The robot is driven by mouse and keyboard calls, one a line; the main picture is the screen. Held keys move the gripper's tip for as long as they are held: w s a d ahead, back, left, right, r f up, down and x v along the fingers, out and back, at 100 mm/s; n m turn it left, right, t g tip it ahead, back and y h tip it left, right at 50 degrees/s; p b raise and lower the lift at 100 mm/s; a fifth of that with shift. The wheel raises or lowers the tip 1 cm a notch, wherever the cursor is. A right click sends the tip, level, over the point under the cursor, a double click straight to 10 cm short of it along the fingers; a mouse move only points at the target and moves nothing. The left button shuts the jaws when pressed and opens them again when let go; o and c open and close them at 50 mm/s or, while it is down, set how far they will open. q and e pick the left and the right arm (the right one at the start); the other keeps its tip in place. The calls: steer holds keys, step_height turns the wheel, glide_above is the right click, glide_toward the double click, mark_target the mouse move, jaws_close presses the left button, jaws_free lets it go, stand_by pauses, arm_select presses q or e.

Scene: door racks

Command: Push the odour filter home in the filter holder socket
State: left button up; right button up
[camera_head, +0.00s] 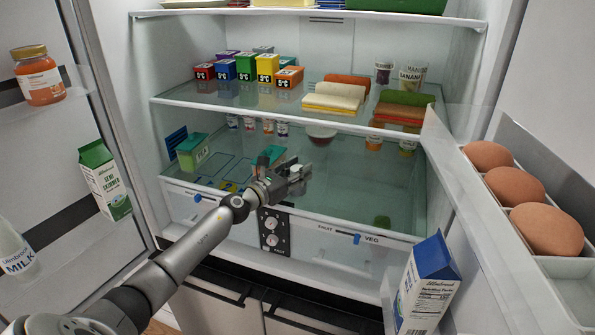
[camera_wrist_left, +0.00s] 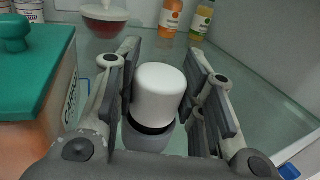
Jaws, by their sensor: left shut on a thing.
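The odour filter, a white rounded cylinder (camera_wrist_left: 158,95), stands between the fingers of my left gripper (camera_wrist_left: 163,78) in the left wrist view. My left gripper is shut on it. A dark ring shows under the white part, and below it a grey round base, which looks like the filter holder socket (camera_wrist_left: 148,139). How deep the filter sits in it cannot be told. My right gripper is in neither view.
A teal-lidded box (camera_wrist_left: 35,75) stands close left of my left gripper. A red bowl (camera_wrist_left: 104,18) and bottles stand behind. The middle shelf (camera_head: 205,97) with boxes lies above. The door rack with eggs (camera_head: 515,187) is at the right. The lower shelf's right is mostly clear.

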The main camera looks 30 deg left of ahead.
arm_select(q)
steer(key=shift+f, duration=0.25)
steer(key=o, duration=1.1)
steer(key=shift+s+a+f, duration=0.1)
steer(key=shift+s, duration=0.35)
steer(key=s, duration=0.3)
steer(key=s+a, duration=0.1)
steer(key=s, duration=0.7)
steer(key=shift+a, duration=0.3)
steer(key=shift+d, duration=0.1)
